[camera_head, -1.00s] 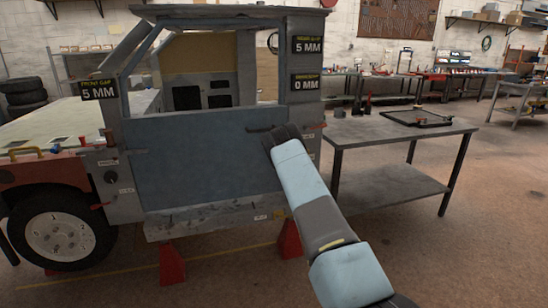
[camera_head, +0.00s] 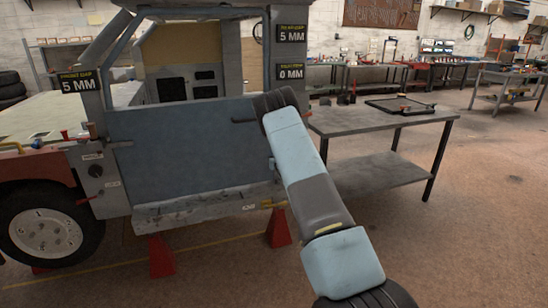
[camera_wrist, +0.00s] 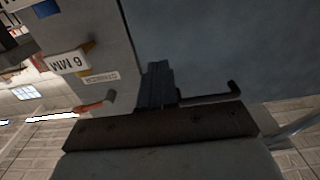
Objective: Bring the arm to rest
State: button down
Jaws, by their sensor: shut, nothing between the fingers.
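My arm reaches up from the lower right in the head view, its dark end (camera_head: 275,103) in front of the right edge of the blue-grey door panel (camera_head: 185,150). The fingertips are hidden there. In the wrist view my gripper (camera_wrist: 156,80) has its dark fingers together with nothing between them. The dark door handle (camera_wrist: 215,95) is just right of the fingers in that view. Its left part also shows beside my arm's end in the head view (camera_head: 242,120). I cannot tell whether the gripper touches the door.
The vehicle frame stands on red stands (camera_head: 161,257), with a wheel (camera_head: 46,232) at left. Workbenches line the back wall. Floor at the lower right is open.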

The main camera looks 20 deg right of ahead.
jog(key=s+a+r+m+g+h, duration=0.15)
jog(key=s+r, duration=0.25)
jog(key=r, duration=0.5)
jog(key=s+r+m+g+h, duration=0.15)
jog(key=s+r, duration=0.25)
jog(key=r, duration=0.6)
jog(key=s+a+r+g+y, duration=0.1)
jog(key=s+a+r+g, duration=0.3)
jog(key=s+r, duration=0.8)
jog(key=s+a+n+g, duration=0.1)
jog(key=s+a, duration=0.3)
jog(key=s, duration=1.1)
jog(key=s+a+r+n+g+y, duration=0.1)
jog(key=s+a, duration=0.3)
jog(key=s, duration=1.1)
jog(key=s+a+n+g+y, duration=0.1)
jog(key=s+a+g, duration=0.2)
jog(key=s, duration=1.2)
jog(key=shift+s+a+r, duration=0.15)
jog(key=shift+s+a, duration=0.05)
jog(key=shift+a, duration=0.85)
